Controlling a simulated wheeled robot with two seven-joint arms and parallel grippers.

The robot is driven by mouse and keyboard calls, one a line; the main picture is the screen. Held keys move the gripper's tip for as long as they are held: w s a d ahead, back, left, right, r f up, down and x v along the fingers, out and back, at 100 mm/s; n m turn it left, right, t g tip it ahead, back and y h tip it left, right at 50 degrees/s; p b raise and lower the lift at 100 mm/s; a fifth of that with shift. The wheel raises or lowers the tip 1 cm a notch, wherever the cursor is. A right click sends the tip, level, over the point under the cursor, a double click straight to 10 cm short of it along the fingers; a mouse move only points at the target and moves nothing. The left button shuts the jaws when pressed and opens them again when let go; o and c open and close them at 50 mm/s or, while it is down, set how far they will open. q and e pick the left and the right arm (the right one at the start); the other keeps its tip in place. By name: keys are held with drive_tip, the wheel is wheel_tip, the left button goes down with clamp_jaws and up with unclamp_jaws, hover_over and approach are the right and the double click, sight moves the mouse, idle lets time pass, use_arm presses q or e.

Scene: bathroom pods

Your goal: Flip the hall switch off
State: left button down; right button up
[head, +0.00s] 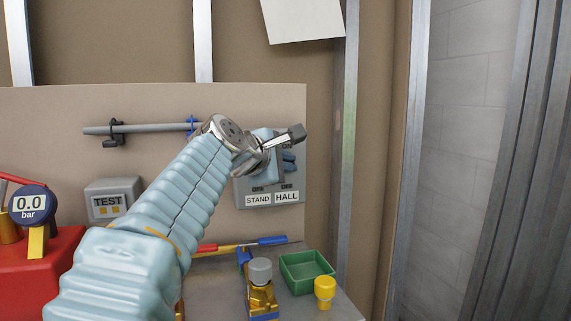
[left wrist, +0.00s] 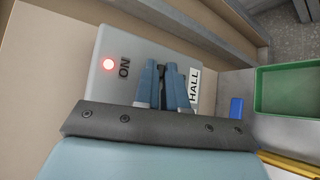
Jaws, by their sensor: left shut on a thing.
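The grey switch box (head: 242,192) is on the beige board, with STAND and HALL labels along its bottom and OFF marks above them. My left gripper (head: 288,161) is in front of its right side, above the HALL label (head: 287,197). In the left wrist view, the blue fingers (left wrist: 168,76) are shut on a dark lever, the hall switch (left wrist: 161,72), mostly hidden between them. The ON mark and a lit red light (left wrist: 108,64) show to the left of the fingers. My arm hides much of the box. My right gripper is not in view.
Below the box, a bench holds a green tray (head: 307,289), a yellow cup (head: 325,288), a grey-capped brass fitting (head: 261,290) and a blue-and-red-handled tool (head: 256,242). A red box with a gauge (head: 29,203) stands left. A metal stud (head: 348,150) rises right of the board.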

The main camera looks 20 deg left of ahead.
use_arm(q)
drive_tip(key=shift+f+m+t+h+b, duration=0.25)
drive_tip(key=shift+f+m+t+b, duration=0.35)
drive_tip(key=shift+m+t+b, duration=1.05)
drive_tip(key=shift+f+m+t+h+b, duration=0.3)
drive_tip(key=shift+f+m+t+b, duration=0.45)
drive_tip(key=shift+b, duration=1.65)
drive_tip(key=shift+f+m+t+h+b, duration=0.25)
drive_tip(key=shift+f+m+t+b, duration=0.25)
drive_tip(key=shift+m+t+b, duration=1.1)
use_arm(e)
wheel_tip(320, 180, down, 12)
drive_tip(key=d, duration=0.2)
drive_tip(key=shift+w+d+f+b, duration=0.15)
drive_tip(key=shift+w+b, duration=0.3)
use_arm(q)
drive_tip(key=shift+n+g, duration=0.3)
drive_tip(key=shift+g, duration=0.3)
drive_tip(key=c, duration=1.5)
unclamp_jaws()
drive_tip(key=shift+a, duration=0.1)
